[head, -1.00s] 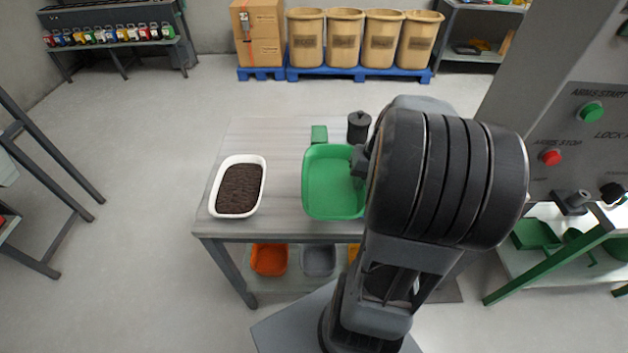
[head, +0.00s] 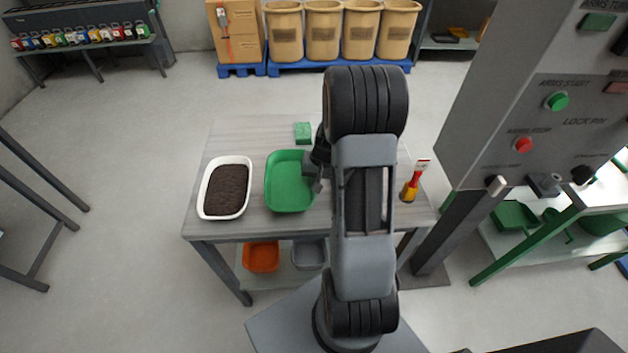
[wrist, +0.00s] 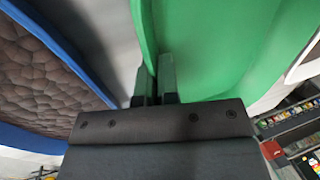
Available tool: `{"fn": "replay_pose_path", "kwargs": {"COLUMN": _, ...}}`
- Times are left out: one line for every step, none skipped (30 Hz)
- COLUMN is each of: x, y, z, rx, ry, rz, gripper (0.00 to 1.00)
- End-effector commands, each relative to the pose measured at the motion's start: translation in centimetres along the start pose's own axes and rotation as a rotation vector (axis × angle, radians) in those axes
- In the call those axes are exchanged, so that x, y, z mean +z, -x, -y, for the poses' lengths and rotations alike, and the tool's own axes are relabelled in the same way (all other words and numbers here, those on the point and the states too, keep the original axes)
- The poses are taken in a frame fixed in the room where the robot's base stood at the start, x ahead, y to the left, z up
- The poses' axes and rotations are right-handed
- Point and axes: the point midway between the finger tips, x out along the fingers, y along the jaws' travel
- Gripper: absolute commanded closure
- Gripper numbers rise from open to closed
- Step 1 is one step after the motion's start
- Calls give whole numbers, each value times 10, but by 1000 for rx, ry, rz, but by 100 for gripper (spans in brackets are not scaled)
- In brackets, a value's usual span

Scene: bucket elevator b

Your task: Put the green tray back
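The green tray (head: 289,183) is at the middle of the grey table, beside the white tray of dark soil (head: 226,188) with a narrow gap between them. My gripper (head: 318,171) is at the green tray's right side. In the wrist view, the green tray (wrist: 215,45) fills the upper middle, and its wall runs down between my fingertips (wrist: 154,84). The fingers look closed on that wall. The tray looks level and empty. I cannot tell whether its base touches the table.
A small green block (head: 303,132) lies behind the tray. A red-and-yellow hand tool (head: 413,182) is at the table's right. An orange bin (head: 261,257) and a grey bin (head: 309,255) sit on the lower shelf (head: 283,281). A control panel (head: 560,120) stands at right.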

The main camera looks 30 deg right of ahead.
Motion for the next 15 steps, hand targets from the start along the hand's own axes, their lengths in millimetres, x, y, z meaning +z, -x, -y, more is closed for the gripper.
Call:
{"fn": "replay_pose_path", "kwargs": {"x": 0, "y": -4, "z": -1, "rx": -1, "ry": -2, "rz": 3, "gripper": 100}}
{"fn": "replay_pose_path", "kwargs": {"x": 0, "y": -6, "z": -2, "rx": 0, "ry": -2, "rz": 1, "gripper": 100}}
{"fn": "replay_pose_path", "kwargs": {"x": 0, "y": -9, "z": -2, "rx": 0, "ry": -1, "rz": 1, "gripper": 100}}
{"fn": "replay_pose_path", "kwargs": {"x": 0, "y": -10, "z": -3, "rx": 0, "ry": 0, "rz": 1, "gripper": 100}}
{"fn": "replay_pose_path", "kwargs": {"x": 0, "y": -11, "z": -3, "rx": 0, "ry": 0, "rz": 1, "gripper": 100}}
{"fn": "replay_pose_path", "kwargs": {"x": 0, "y": -11, "z": -3, "rx": 0, "ry": 0, "rz": 0, "gripper": 100}}
{"fn": "replay_pose_path", "kwargs": {"x": 0, "y": -12, "z": -3, "rx": 0, "ry": 0, "rz": 0, "gripper": 100}}
{"fn": "replay_pose_path", "kwargs": {"x": 0, "y": -11, "z": -3, "rx": 0, "ry": 1, "rz": 0, "gripper": 100}}
{"fn": "replay_pose_path", "kwargs": {"x": 0, "y": -11, "z": -3, "rx": 0, "ry": 1, "rz": -1, "gripper": 100}}
{"fn": "replay_pose_path", "kwargs": {"x": 0, "y": -11, "z": -3, "rx": 0, "ry": 1, "rz": 0, "gripper": 100}}
{"fn": "replay_pose_path", "kwargs": {"x": 0, "y": -11, "z": -3, "rx": 0, "ry": 1, "rz": -1, "gripper": 100}}
{"fn": "replay_pose_path", "kwargs": {"x": 0, "y": -12, "z": -3, "rx": 0, "ry": 1, "rz": 0, "gripper": 100}}
{"fn": "replay_pose_path", "kwargs": {"x": 0, "y": -12, "z": -3, "rx": 0, "ry": 1, "rz": 0, "gripper": 100}}
{"fn": "replay_pose_path", "kwargs": {"x": 0, "y": -13, "z": -3, "rx": 0, "ry": 1, "rz": 0, "gripper": 100}}
{"fn": "replay_pose_path", "kwargs": {"x": 0, "y": -14, "z": -4, "rx": 0, "ry": 1, "rz": 0, "gripper": 100}}
